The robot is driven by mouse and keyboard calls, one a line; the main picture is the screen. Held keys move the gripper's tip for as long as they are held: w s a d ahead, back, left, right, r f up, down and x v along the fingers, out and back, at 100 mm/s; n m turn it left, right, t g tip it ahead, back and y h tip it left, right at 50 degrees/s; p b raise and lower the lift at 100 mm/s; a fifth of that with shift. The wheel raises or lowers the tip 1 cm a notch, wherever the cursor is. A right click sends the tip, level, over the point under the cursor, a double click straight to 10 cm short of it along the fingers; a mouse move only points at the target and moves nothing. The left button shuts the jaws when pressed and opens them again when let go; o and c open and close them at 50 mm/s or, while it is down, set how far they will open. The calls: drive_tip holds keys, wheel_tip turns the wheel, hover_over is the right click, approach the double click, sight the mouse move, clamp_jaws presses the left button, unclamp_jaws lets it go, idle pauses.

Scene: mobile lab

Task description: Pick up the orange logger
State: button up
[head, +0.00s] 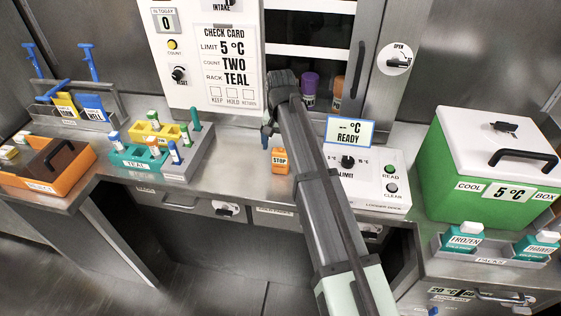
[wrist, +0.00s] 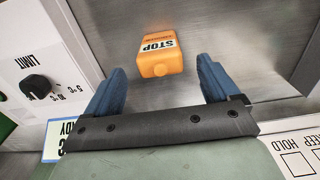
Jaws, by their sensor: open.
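The orange logger (head: 280,161) is a small block with a white STOP label, standing on the steel counter just left of my arm. In the wrist view the orange logger (wrist: 160,62) lies ahead of and roughly between the two blue fingers. My gripper (wrist: 161,75) is open, with nothing between its fingers. In the head view my gripper (head: 268,134) is mostly hidden behind my arm; a blue finger shows just above and left of the logger. I cannot tell the exact height gap.
A white dock box (head: 378,200) with a LIMIT knob and a READY screen stands right of the logger. A rack with a teal block (head: 140,158) is to the left. A green cool box (head: 455,165) stands far right. The check card panel (head: 225,100) rises behind.

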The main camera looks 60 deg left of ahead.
sight(281, 161)
drive_tip(key=shift+f, duration=2.65)
drive_tip(key=c, duration=1.1)
